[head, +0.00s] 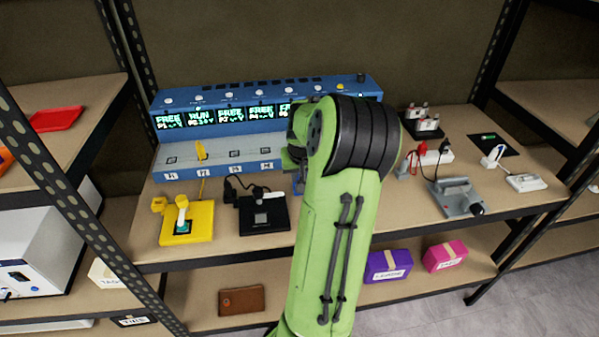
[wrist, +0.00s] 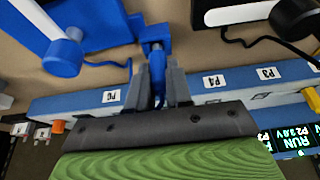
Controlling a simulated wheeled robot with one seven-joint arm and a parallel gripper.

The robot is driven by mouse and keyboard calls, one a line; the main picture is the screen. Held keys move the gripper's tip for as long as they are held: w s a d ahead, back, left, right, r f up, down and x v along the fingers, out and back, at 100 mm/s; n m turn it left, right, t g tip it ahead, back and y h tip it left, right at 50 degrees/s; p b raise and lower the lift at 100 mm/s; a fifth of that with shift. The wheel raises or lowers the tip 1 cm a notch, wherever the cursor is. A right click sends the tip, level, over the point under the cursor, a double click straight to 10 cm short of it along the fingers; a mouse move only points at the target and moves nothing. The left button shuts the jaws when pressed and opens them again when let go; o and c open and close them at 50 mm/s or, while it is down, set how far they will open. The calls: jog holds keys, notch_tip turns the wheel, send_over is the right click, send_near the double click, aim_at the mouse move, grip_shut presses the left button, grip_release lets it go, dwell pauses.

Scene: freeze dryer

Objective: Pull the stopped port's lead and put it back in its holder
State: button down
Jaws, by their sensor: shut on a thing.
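The blue console (head: 215,150) has a row of displays and a lower shelf of labelled ports. Its second display reads RUN; the other readable ones read FREE, and those farther right are hidden by my arm. My gripper (wrist: 158,78) is shut on a blue lead's plug (wrist: 157,60), between the P4 label (wrist: 213,81) and the P6 label (wrist: 111,96). I cannot tell whether the plug is seated in a port. A blue base (wrist: 97,30) lies beside the plug. A yellow lead (head: 201,150) stands at the second port. My arm hides most of the gripper in the head view.
A yellow base (head: 198,232) and a black base (head: 276,222) stand in front of the console. A grey device (head: 459,196) and white plug blocks (head: 526,182) sit to the right. Slotted shelf posts (head: 70,225) flank the bench. Boxes lie on the lower shelf.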

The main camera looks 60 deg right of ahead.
jog(key=shift+f+b, duration=0.45)
jog(key=shift+f, duration=0.2)
jog(key=c, duration=1)
grip_release()
jog(key=shift+o, duration=0.2)
jog(key=shift+r, duration=0.1)
jog(key=p+v, duration=0.5)
jog(key=v, duration=1)
jog(key=shift+a+r+p, duration=0.2)
jog(key=shift+r+p, duration=0.05)
jog(key=shift+p, duration=0.15)
jog(key=shift+s, duration=0.1)
